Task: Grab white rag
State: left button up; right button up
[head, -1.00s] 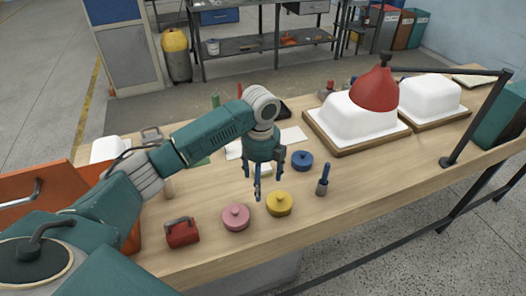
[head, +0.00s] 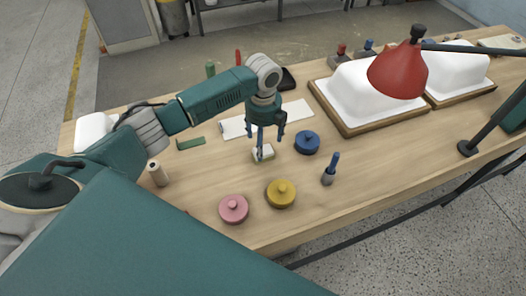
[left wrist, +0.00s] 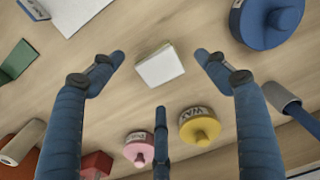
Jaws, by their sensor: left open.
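A small white folded piece that looks like the rag (head: 264,153) lies on the wooden table between the yellow pot and the long white sheet. In the left wrist view the white piece (left wrist: 161,66) lies flat between my spread fingers. My left gripper (head: 268,142) is open and points down over it; its fingers partly cover the piece in the head view. The left wrist view shows the gripper (left wrist: 160,58) empty, with bare table between the fingers and the piece. My right gripper is not in view.
A blue pot (head: 306,142) stands close right of the piece. A yellow pot (head: 281,193), a pink pot (head: 233,209) and a blue-handled tool (head: 330,169) are in front. A white sheet (head: 293,113) lies behind. White shells (head: 362,92) and a red lamp (head: 398,72) are at right.

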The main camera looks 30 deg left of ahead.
aim_at(268, 152)
pick_arm(q)
jog(key=f, duration=0.2)
jog(key=f+p, duration=0.1)
jog(key=shift+s+f, duration=0.2)
jog(key=shift+f, duration=0.2)
jog(key=shift+f+p, duration=0.3)
jog(key=shift+f, duration=0.25)
jog(key=c, duration=1.2)
jog(key=shift+c, duration=1.2)
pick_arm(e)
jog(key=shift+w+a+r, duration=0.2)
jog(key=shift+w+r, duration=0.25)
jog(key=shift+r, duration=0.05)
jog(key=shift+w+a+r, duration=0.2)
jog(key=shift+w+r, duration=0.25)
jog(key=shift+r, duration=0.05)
